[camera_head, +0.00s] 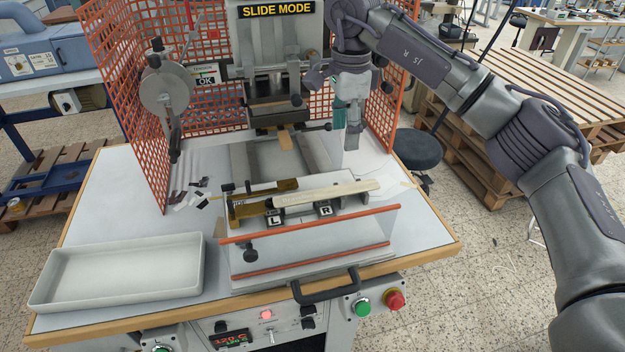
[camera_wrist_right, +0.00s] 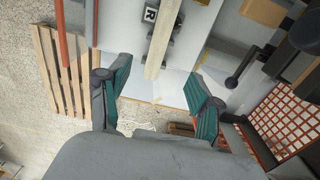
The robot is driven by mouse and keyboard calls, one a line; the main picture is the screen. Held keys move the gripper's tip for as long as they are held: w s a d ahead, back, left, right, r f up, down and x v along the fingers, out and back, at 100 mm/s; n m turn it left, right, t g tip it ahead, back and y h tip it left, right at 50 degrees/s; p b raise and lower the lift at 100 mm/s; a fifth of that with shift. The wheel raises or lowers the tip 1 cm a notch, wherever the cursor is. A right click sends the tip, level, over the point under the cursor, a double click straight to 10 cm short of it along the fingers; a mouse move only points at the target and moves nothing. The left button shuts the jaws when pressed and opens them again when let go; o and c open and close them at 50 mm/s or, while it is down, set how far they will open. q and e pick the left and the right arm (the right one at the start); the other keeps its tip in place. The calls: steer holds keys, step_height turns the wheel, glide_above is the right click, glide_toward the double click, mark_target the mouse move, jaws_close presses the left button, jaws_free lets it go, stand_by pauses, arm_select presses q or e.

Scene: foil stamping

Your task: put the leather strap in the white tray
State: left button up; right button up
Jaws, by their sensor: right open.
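A pale beige strip, which looks like the leather strap (camera_head: 335,192), lies along the fixture (camera_head: 270,210) marked L and R at the front of the press. It also shows in the right wrist view (camera_wrist_right: 162,45), at the top middle. The white tray (camera_head: 125,270) stands empty at the front left of the table. My right gripper (camera_head: 350,143) is above the table, behind and above the strip's right end. In its wrist view the gripper (camera_wrist_right: 158,84) is open, with nothing between its teal-padded fingers. My left gripper is not in view.
The press head (camera_head: 278,55) stands at the back between orange mesh guards (camera_head: 120,75). A clear shield with orange bars (camera_head: 310,224) stands in front of the fixture. Dark scraps (camera_head: 198,192) lie left of it. The table between tray and scraps is clear.

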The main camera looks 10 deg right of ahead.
step_height(320, 180, down, 2)
steer(key=p, duration=0.2)
glide_above(337, 190)
steer(key=f, duration=0.5)
steer(key=shift+s+d+f, duration=0.3)
steer(key=shift+d, duration=0.1)
steer(key=shift+w+a+f+p, duration=0.15)
steer(key=shift+f+p, duration=0.1)
steer(key=shift+p, duration=0.05)
steer(key=f+p, duration=0.2)
steer(key=shift+a+f+p, duration=0.35)
steer(key=shift+f+p, duration=0.05)
step_height(337, 190, down, 2)
steer(key=shift+d+f, duration=0.1)
steer(key=shift+w+f, duration=0.1)
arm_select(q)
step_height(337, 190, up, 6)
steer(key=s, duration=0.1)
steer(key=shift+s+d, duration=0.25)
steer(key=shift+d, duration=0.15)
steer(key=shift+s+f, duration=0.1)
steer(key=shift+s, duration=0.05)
arm_select(e)
steer(key=c, duration=1)
